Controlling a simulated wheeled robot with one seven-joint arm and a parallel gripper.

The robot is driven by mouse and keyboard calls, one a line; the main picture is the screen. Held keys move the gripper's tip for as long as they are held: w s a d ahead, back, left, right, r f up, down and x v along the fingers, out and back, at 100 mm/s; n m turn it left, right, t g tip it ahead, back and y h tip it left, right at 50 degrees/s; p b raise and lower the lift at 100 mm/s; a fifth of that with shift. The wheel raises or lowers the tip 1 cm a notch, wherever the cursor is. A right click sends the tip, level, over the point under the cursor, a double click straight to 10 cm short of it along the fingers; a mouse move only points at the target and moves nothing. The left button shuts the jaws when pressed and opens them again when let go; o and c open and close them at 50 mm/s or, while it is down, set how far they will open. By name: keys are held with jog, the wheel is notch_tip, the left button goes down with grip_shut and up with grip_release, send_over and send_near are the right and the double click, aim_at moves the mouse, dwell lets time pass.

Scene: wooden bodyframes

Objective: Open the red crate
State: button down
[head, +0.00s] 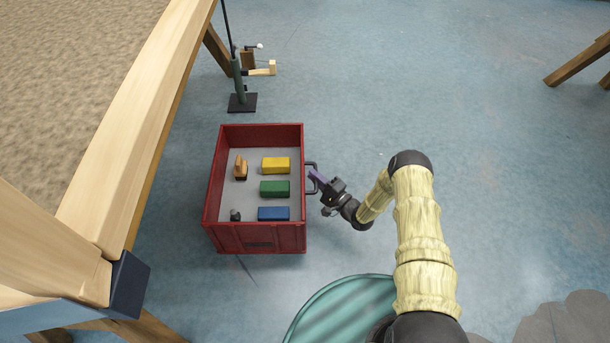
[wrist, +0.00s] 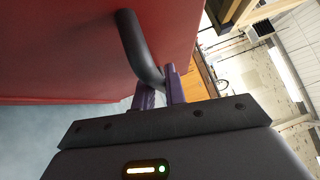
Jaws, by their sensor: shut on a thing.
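The red crate (head: 258,238) stands on the blue floor left of my arm in the head view, with its top open and its grey inside showing. A dark bar handle (head: 312,165) sticks out from its right side. My gripper (head: 315,176) is at this handle, its purple fingers shut on it. In the wrist view the crate's red wall (wrist: 70,50) fills the upper left. The curved dark handle (wrist: 138,45) runs down to the purple fingers of my gripper (wrist: 160,90).
Inside the crate lie a yellow block (head: 275,165), a green block (head: 275,188), a blue block (head: 273,213) and small brown (head: 241,168) and dark (head: 235,215) objects. A wooden frame (head: 150,120) stands close on the left. A dark stand (head: 241,100) is behind.

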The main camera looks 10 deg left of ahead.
jog(key=shift+w+d, duration=0.2)
jog(key=shift+d, duration=0.8)
jog(key=shift+w+d, duration=0.15)
jog(key=shift+d, duration=0.8)
jog(key=c, duration=1.5)
grip_release()
jog(key=shift+o, duration=0.2)
jog(key=p+v, duration=0.5)
jog(key=v, duration=1.2)
jog(key=shift+f+p, duration=0.2)
jog(key=shift+p, duration=0.1)
jog(key=shift+d, duration=0.1)
